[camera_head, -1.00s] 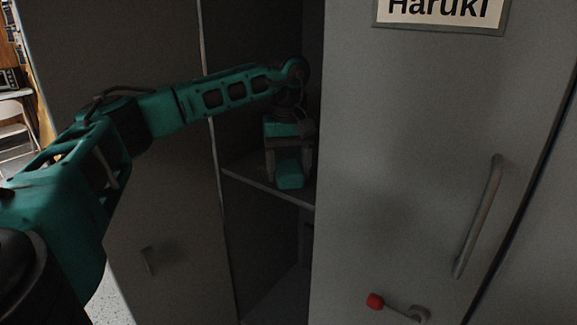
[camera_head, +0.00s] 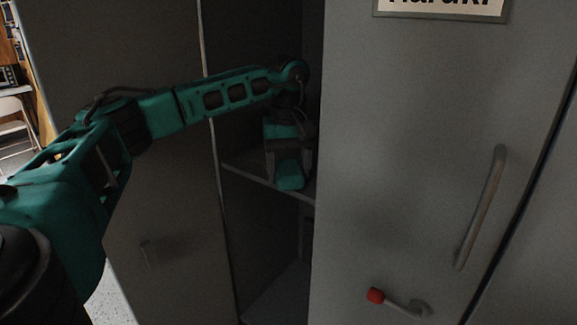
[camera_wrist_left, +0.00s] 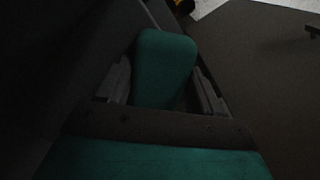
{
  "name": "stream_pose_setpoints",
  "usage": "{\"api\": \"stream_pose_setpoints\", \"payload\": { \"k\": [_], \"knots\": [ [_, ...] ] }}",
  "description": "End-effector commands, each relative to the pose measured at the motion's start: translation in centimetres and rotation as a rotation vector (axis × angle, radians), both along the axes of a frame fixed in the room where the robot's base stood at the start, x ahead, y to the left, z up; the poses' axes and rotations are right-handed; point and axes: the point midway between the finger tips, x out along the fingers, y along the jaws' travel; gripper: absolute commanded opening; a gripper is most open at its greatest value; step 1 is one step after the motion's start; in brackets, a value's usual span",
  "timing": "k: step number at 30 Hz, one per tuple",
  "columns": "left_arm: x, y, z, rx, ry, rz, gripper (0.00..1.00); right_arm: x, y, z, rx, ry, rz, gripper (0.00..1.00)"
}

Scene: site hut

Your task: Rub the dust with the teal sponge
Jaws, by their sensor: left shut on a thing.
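The teal sponge (camera_head: 290,176) is between the fingers of my left gripper (camera_head: 289,172), inside the open cabinet at its middle shelf (camera_head: 258,176). In the left wrist view the sponge (camera_wrist_left: 165,66) shows between the two grey fingers of my left gripper (camera_wrist_left: 163,88), which is shut on it. In the head view the sponge's lower end is at the shelf's level; I cannot tell whether it touches the shelf. I cannot make out any dust; the shelf is dark and partly hidden behind the gripper. My right gripper is not in view.
A grey cabinet door (camera_head: 420,120) with a long handle (camera_head: 481,208), a name plate (camera_head: 440,8) and a red-tipped lever (camera_head: 398,303) stands close on the right. Another grey door (camera_head: 140,200) is on the left. The opening between them is narrow. A pale chair (camera_head: 15,128) stands far left.

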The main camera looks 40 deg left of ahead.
Motion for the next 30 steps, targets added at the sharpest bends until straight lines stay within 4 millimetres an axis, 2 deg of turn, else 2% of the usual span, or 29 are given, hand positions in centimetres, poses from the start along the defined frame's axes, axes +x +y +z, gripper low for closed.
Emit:
{"api": "stream_pose_setpoints", "payload": {
  "k": [6,12,17,24,30],
  "knots": [
    [0.3,0.0,0.0,0.0,0.0,0.0,0.41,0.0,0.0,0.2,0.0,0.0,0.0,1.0],
    [2.1,0.2,0.1,0.0,0.0,0.005,0.41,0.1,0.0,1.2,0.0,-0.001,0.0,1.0],
    [3.5,0.3,0.1,-0.002,-0.009,0.009,0.41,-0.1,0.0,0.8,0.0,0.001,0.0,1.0],
    [4.3,0.2,0.0,-0.002,-0.005,0.002,0.41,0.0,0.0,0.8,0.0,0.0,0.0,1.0],
    [6.0,0.3,0.1,-0.003,-0.004,0.002,0.41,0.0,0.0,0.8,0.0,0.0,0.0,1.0]
  ]
}}
